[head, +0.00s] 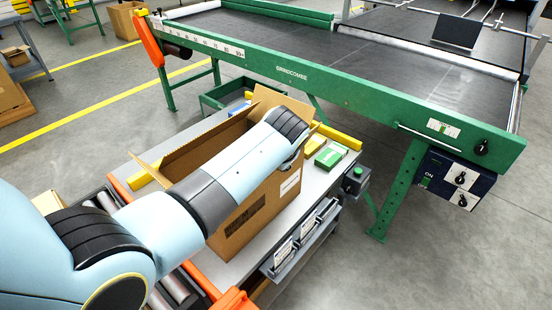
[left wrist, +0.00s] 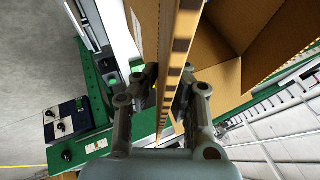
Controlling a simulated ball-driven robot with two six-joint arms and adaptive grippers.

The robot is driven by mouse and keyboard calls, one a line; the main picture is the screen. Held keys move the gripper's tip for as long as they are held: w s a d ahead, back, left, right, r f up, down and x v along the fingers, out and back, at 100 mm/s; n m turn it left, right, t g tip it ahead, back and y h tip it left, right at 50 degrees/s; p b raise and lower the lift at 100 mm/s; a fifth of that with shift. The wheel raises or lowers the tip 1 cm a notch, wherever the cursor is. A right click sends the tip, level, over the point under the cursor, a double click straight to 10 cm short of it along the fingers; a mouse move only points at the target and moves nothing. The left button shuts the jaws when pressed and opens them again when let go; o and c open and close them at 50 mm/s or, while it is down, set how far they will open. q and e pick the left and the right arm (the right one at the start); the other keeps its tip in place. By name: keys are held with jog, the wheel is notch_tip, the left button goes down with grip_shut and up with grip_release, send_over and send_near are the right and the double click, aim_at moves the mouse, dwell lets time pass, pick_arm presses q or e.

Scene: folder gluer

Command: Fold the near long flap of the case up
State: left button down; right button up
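The open cardboard case (head: 262,208) stands on the grey bench, its near side facing me with printing and a white label. Its far flap (head: 268,98) stands up and a short flap (head: 150,172) spreads out at the left. My left arm reaches across the case and hides much of its opening; its gripper is mostly hidden behind the wrist in the head view. In the left wrist view, my left gripper (left wrist: 166,88) has its fingertips close in on both faces of the near long flap (left wrist: 178,60), seen edge-on and running between them. My right gripper is out of view.
A green-framed conveyor (head: 340,85) runs behind the bench, with a control box (head: 457,182) on its leg. Yellow bars (head: 340,137), a green-and-white box (head: 331,155) and a button box (head: 355,180) sit beside the case. Bins (head: 300,240) hang along the bench front.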

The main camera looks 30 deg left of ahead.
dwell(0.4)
pick_arm(q)
jog(key=c, duration=1.5)
grip_release()
jog(key=v, duration=0.7)
jog(key=shift+s+d+r, duration=0.1)
jog(key=shift+s+r, duration=0.05)
